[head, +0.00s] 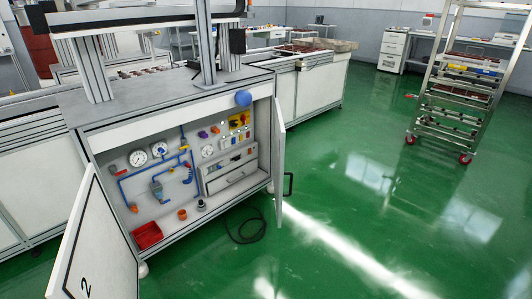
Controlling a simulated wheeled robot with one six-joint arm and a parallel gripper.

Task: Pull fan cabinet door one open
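The cabinet (178,88) stands under a grey top with its front open. Its left door (98,240) bears a "2" and is swung outward. Its right door (279,160) stands outward from the right side, seen nearly edge-on, with a black handle (288,186) on its outer face. No number shows on the right door, so I cannot tell from a label that it is door one. My gripper is not in view.
Inside are gauges (138,158), blue pipes, a red bin (147,235) and a drawer (226,179). A blue ball (243,99) shows at the top edge. A black cable (245,230) lies on the floor. A wheeled rack (462,90) stands right; green floor between is clear.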

